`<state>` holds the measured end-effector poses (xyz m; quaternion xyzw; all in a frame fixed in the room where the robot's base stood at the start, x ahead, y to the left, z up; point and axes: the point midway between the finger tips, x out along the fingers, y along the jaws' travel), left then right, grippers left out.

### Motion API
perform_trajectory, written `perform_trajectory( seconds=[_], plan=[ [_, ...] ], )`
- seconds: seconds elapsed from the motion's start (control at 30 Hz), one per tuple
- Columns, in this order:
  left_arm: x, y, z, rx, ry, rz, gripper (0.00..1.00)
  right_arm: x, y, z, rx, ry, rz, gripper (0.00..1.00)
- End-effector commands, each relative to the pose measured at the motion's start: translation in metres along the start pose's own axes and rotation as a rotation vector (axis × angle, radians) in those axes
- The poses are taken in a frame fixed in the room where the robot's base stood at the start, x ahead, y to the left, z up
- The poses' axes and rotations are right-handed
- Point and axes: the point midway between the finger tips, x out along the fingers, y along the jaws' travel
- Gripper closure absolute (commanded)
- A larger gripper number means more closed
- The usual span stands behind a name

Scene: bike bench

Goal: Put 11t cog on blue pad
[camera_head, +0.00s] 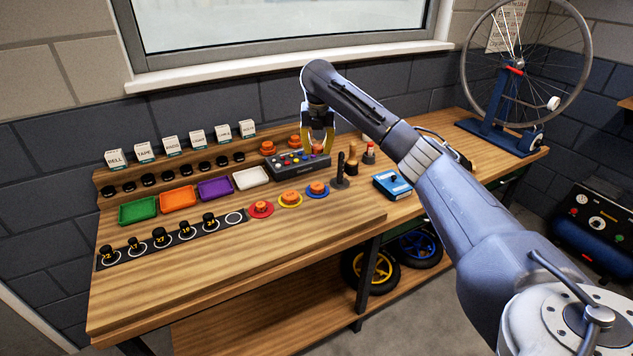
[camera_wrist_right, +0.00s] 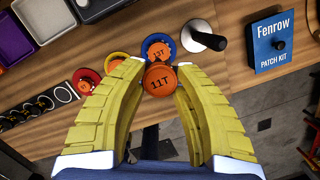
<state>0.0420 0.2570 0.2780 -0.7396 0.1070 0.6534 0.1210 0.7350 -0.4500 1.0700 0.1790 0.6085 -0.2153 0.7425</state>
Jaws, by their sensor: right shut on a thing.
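My right gripper (camera_head: 318,146) is shut on the orange 11T cog (camera_wrist_right: 159,80), with its yellow fingers on either side of it in the wrist view. In the head view the gripper hangs over the back of the bench, by the grey button box. The blue pad (camera_head: 326,194) lies toward the front, at the right end of the pad row. An orange cog (camera_head: 317,187) sits on it; its label looks like 13T in the wrist view (camera_wrist_right: 157,49). My left gripper is not in view.
The yellow pad (camera_head: 281,202) and red pad (camera_head: 254,214) carry orange cogs. A dark upright post (camera_head: 340,172) stands right of the blue pad. The grey button box (camera_head: 300,170) stands behind the pads. A blue patch kit (camera_head: 392,185) lies farther right. The bench front is clear.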

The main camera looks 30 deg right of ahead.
Motion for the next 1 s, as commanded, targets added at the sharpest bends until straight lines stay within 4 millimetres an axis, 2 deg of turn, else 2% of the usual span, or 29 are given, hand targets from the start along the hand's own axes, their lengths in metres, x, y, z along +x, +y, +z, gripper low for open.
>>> perform_trajectory(
  seconds=[0.1, 0.3, 0.5, 0.77, 1.0],
  plan=[
    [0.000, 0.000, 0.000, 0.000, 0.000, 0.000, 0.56, 0.028, -0.001, -0.006, 0.001, 0.003, -0.002, 1.00],
    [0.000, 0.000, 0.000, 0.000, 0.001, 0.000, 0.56, 0.064, -0.001, -0.013, 0.001, 0.002, -0.001, 1.00],
    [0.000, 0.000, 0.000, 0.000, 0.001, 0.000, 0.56, 0.082, 0.000, -0.017, 0.001, 0.001, 0.000, 1.00],
    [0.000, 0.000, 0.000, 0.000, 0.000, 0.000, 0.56, 0.091, -0.001, -0.018, 0.000, 0.000, -0.001, 1.00],
    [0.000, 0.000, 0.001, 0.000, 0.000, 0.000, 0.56, 0.119, -0.001, -0.024, 0.002, 0.001, -0.002, 1.00]
  ],
)
